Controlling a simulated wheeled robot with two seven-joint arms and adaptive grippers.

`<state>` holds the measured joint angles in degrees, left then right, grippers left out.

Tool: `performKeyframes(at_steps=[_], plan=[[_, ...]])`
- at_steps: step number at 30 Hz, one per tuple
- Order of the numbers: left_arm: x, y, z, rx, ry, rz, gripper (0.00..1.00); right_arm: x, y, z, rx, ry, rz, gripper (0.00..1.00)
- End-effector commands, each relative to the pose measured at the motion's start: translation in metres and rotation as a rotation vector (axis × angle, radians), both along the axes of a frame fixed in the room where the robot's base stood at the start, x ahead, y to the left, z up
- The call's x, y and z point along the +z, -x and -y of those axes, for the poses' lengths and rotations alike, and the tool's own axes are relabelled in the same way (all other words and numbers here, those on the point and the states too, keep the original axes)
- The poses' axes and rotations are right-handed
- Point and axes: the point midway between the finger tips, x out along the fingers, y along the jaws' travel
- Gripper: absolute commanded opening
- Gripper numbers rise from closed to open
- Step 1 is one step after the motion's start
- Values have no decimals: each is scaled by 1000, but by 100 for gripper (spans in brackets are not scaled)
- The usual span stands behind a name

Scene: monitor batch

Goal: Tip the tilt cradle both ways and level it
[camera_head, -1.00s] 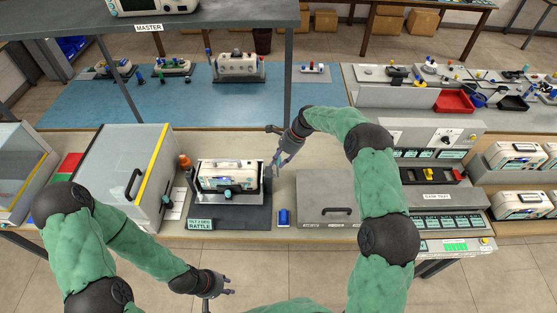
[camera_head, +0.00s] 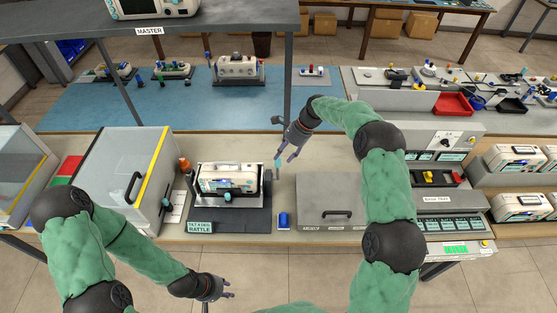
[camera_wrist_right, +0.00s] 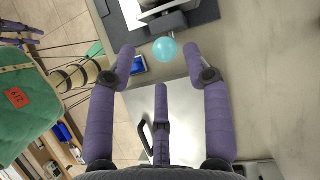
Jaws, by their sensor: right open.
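The tilt cradle (camera_head: 266,188) stands on a dark base on the bench, with a cream monitor (camera_head: 228,178) in it. The monitor looks close to level; its exact tilt is hard to tell. A teal ball knob (camera_head: 277,162) is at the cradle's right side. In the right wrist view the knob (camera_wrist_right: 165,49) shows beyond and between my spread fingertips, with no visible grip. My right gripper (camera_head: 286,156) is open beside the knob, to its right. My left gripper (camera_head: 230,288) is open and empty, low in front of the bench.
A grey box with a yellow-edged lid (camera_head: 125,175) stands left of the cradle. A small blue object (camera_head: 284,220) and a grey lidded case (camera_head: 332,204) are to its right. An orange bottle (camera_head: 185,165) is close to the cradle's left.

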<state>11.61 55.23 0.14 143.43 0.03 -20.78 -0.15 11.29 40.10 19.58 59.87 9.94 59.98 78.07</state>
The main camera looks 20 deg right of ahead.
Motion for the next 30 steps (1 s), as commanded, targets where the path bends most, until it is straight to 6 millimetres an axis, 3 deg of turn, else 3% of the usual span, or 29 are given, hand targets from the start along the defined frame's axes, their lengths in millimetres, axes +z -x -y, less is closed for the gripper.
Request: performKeyframes(at_steps=[3,10,23,28,30], plan=[[0,0,0,0,0,0,32,22,0,11,-1,0,3,50],[0,0,0,0,0,0,32,50,1,26,1,0,2,50],[0,0,0,0,0,0,32,58,2,30,1,0,0,50],[0,0,0,0,0,0,32,58,2,30,1,0,0,2],[-3,0,0,0,0,0,32,56,4,30,-3,5,-4,0]])
